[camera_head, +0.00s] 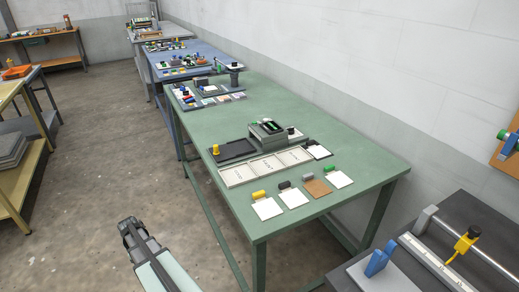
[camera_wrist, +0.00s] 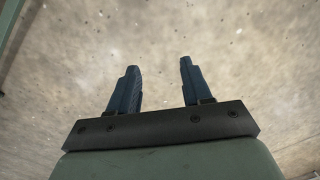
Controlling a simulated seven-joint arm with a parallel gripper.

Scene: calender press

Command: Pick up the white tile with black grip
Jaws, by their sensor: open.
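The white tile with black grip (camera_head: 294,199) lies flat near the front edge of the green table in the head view. Its small black grip sits at its back edge. A white tile with yellow grip (camera_head: 267,209) is to its left, and a brown tile with grey grip (camera_head: 318,188) is to its right. My gripper (camera_head: 128,222) is open and empty, over the floor left of the table and well apart from the tiles. In the wrist view my gripper (camera_wrist: 159,64) shows two spread dark fingers with only floor beyond; no tile shows there.
A white tile with green grip (camera_head: 339,179) ends the row on the right. Behind are a pale sectioned tray (camera_head: 238,176), a dark plate (camera_head: 236,152) and a grey press-like device (camera_head: 266,134). A dark bench stands at lower right.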

